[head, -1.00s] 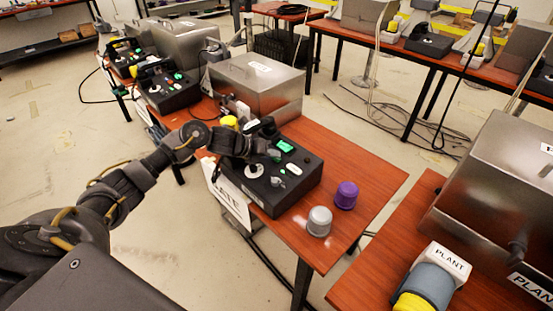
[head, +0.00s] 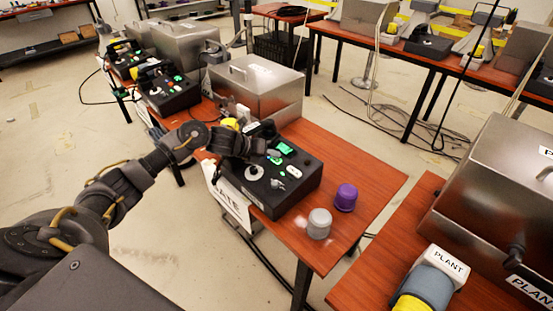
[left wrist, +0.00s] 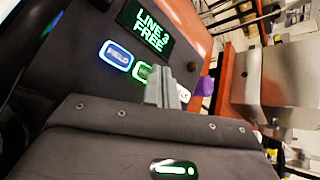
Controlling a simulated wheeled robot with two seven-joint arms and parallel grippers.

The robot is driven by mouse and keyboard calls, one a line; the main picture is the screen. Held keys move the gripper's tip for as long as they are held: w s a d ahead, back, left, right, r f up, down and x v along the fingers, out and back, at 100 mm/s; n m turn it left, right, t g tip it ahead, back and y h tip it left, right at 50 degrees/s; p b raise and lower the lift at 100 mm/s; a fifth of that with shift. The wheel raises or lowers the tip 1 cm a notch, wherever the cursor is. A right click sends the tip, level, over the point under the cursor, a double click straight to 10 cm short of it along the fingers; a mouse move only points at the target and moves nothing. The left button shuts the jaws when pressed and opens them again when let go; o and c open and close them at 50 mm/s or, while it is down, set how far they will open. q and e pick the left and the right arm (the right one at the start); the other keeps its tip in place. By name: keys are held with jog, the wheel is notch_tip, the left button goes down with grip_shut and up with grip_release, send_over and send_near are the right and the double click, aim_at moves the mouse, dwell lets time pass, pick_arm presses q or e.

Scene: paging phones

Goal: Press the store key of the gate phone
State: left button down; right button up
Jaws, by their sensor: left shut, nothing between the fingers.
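The gate phone (head: 253,196) is a black box on the near red-brown table, with a white sign ending in "ATE" (head: 228,195) on its side. Its green display (head: 285,147) reads "LINE 3 FREE" in the left wrist view (left wrist: 147,30). That view shows a blue-lit key, apparently "FIELD" (left wrist: 116,55), a green-lit key (left wrist: 140,72) partly behind my fingers, and a pale key (left wrist: 183,94) mostly hidden. I cannot read a store label. My left gripper (head: 267,146) is shut and empty, its tips (left wrist: 167,88) over the key row; contact is unclear. My right gripper is out of view.
A grey knob (head: 319,223) and a purple knob (head: 345,197) stand right of the phone. A metal case (head: 262,85) is behind it. A plant station (head: 447,262) fills the right table.

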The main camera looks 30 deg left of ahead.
pick_arm(q)
jog(key=r+p, duration=0.1)
jog(key=r, duration=0.1)
jog(key=r+p, duration=0.1)
jog(key=s+r+p, duration=0.1)
jog(key=r, duration=0.1)
jog(key=shift+a+r+p, duration=0.1)
jog(key=shift+r+p, duration=0.2)
jog(key=shift+p, duration=0.1)
jog(key=shift+w, duration=0.1)
